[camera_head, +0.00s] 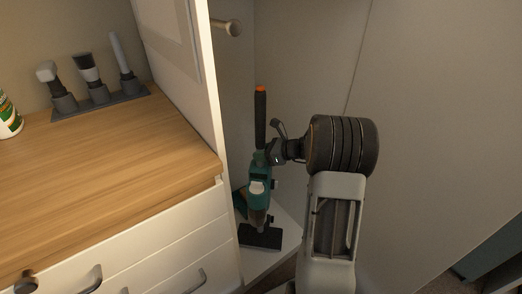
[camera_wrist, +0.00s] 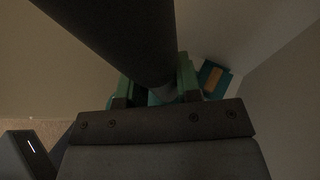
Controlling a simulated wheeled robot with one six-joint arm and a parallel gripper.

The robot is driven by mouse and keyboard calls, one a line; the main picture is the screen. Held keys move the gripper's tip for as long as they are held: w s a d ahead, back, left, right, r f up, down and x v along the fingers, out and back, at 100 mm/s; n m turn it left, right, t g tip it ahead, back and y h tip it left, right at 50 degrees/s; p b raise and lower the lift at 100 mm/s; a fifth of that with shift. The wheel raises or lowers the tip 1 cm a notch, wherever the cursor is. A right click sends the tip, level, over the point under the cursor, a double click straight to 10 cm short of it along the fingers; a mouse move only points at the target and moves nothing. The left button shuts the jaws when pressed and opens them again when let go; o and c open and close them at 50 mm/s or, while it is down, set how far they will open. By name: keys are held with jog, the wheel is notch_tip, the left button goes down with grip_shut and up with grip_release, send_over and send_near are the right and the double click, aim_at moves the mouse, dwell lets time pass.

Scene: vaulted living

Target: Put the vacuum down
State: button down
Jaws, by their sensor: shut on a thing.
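The vacuum (camera_head: 259,187) is an upright stick type, teal with a dark handle, an orange tip and a flat black floor head. It is upright inside the white closet, above its pale floor panel (camera_head: 283,238). I cannot tell whether the head touches the panel. My gripper (camera_head: 271,157) comes in from the right and is shut on the vacuum just below its handle. In the wrist view the dark handle (camera_wrist: 125,35) runs between the green fingers of my gripper (camera_wrist: 157,88).
Another teal thing (camera_head: 240,203) stands partly hidden behind the vacuum; its orange patch shows in the wrist view (camera_wrist: 214,78). A wooden counter (camera_head: 110,165) with white drawers is at left, bearing a dark rack (camera_head: 100,104) of attachments. A closet panel (camera_head: 430,120) is close at right.

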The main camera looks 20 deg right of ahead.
jog(key=shift+f+b, duration=0.35)
jog(key=shift+f, duration=1.1)
jog(key=c, duration=0.8)
grip_release()
